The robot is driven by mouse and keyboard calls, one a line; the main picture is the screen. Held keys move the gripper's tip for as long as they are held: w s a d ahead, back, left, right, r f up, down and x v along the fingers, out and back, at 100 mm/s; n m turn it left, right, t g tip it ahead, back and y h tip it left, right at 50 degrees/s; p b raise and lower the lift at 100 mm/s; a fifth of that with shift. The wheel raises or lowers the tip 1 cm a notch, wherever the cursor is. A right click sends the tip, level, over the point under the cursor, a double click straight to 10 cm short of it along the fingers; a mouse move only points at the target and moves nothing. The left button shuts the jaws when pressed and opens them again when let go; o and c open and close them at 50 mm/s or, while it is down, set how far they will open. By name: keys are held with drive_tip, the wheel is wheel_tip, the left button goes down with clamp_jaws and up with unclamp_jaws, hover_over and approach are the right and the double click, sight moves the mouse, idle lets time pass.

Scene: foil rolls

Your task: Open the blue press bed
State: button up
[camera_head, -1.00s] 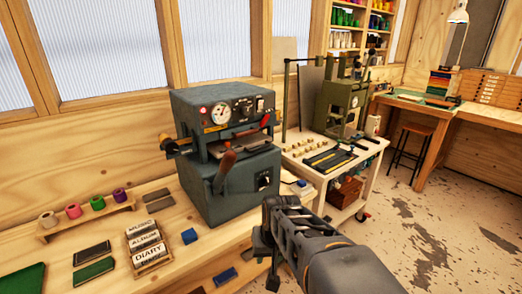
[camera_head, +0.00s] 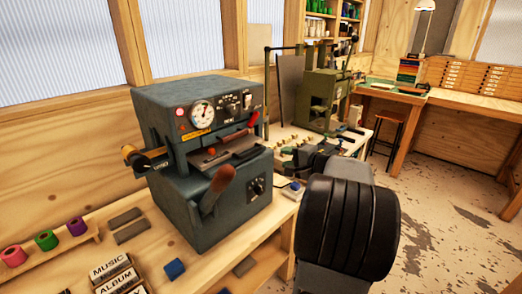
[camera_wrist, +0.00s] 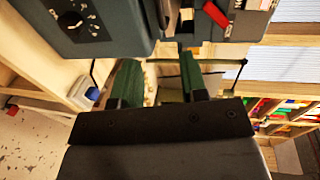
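The blue-grey press (camera_head: 205,160) stands on the wooden bench in the head view, with a gauge and switches on its upper front. Its bed (camera_head: 245,152) is a dark flat plate in the gap below the head. A red handle (camera_head: 240,135) sits over the gap and a brown lever (camera_head: 218,185) slants up at the front. In the wrist view the press (camera_wrist: 110,30) fills the upper left. My gripper (camera_wrist: 158,57) is open there, with two green fingers apart and nothing seen between them.
A green press (camera_head: 325,95) stands behind on a cart with small parts. A blue block (camera_head: 174,268) lies on the bench before the blue press. Foil rolls (camera_head: 47,240) and labelled boxes (camera_head: 117,272) are at left. Open floor (camera_head: 450,235) lies at right.

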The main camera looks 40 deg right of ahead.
sight(256, 151)
drive_tip(key=x, duration=0.4)
drive_tip(key=p+x, duration=0.1)
drive_tip(key=x, duration=0.8)
drive_tip(key=shift+w+a+p, duration=0.15)
drive_tip(key=shift+a+p, duration=0.25)
drive_tip(key=shift+a, duration=0.05)
clamp_jaws()
